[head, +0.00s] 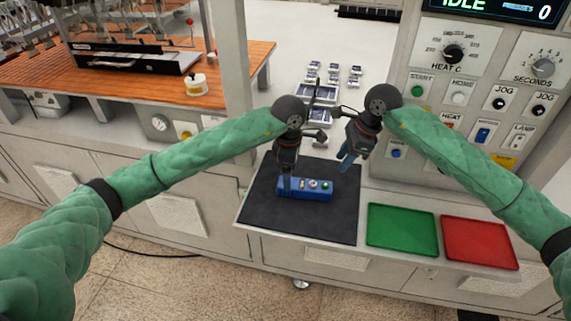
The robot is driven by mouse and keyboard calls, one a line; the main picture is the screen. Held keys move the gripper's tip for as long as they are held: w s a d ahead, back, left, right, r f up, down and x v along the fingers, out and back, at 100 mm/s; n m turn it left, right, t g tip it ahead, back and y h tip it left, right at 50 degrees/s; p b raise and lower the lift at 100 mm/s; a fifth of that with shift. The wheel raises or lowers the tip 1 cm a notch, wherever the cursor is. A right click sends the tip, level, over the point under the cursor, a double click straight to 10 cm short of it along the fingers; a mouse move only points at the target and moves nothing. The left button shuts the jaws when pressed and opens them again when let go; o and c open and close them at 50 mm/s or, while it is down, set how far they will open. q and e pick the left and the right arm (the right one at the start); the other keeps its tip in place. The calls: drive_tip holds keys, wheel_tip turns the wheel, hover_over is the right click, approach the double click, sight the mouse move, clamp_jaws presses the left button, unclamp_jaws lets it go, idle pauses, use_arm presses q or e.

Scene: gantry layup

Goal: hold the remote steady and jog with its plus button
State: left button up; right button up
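The blue remote (318,194) lies on the black mat (262,218), its long side running left to right. Small round buttons, one of them green, show on its top. My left gripper (286,184) points down at the remote's left end. One finger shows against the near side and the other is hidden; it looks shut on the remote. My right gripper (345,163) is up and to the right of the remote, apart from it. Its fingers look together, with nothing between them. The plus sign is too small to make out.
A green tray (402,229) and a red tray (479,243) lie right of the mat. A control panel (466,92) with knobs and buttons stands at the right; its display reads IDLE and 0. Small framed pieces (314,87) lie behind the grippers. A wooden bench (130,82) stands at the left.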

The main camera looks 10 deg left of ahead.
sight(300, 189)
use_arm(q)
drive_tip(key=shift+w+a+r, duration=0.15)
drive_tip(key=shift+w+a, duration=0.55)
drive_tip(key=shift+w, duration=0.25)
drive_tip(key=shift+w+a+f, duration=0.1)
drive_tip(key=shift+w+f, duration=0.05)
drive_tip(key=shift+f, duration=3.7)
drive_tip(key=shift+c, duration=0.3)
drive_tip(key=c, duration=1.1)
drive_tip(key=shift+c, duration=0.4)
use_arm(e)
drive_tip(key=shift+c, duration=1)
clamp_jaws()
